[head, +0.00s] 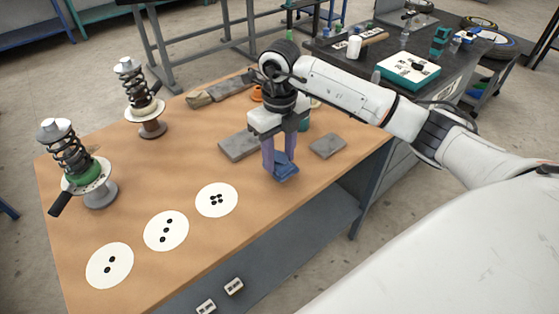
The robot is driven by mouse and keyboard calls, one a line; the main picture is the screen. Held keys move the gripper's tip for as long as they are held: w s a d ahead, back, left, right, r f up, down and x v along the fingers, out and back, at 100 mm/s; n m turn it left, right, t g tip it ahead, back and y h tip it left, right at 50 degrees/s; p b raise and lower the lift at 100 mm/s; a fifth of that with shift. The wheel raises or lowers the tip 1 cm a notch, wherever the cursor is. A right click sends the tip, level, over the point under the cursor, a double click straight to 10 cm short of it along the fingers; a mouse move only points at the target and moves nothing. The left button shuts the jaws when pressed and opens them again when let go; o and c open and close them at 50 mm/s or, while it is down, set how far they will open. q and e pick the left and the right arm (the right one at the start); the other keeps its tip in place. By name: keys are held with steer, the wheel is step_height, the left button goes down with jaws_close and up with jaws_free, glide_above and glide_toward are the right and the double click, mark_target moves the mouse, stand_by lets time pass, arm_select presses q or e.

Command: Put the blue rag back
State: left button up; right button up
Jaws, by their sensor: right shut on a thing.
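The blue rag (287,172) is a small crumpled cloth near the right front part of the wooden table (190,260). My right gripper (277,161) points down over it and is shut on it, with the rag between and below the fingertips. I cannot tell whether the rag touches the table. My left gripper is not in view.
Grey flat pads lie left (238,146) and right (327,146) of the gripper. White dotted discs (216,200) lie along the front. Two spring suspension units (70,160) stand at the left. A dark bench (350,65) with a teal-edged box (408,70) stands behind.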

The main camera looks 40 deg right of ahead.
mark_target(280, 160)
steer(key=shift+f, duration=1.15)
steer(key=shift+f, duration=0.2)
steer(key=o, duration=1)
steer(key=shift+r, duration=0.1)
step_height(280, 160, up, 12)
steer(key=shift+r+b, duration=0.15)
steer(key=shift+b, duration=0.25)
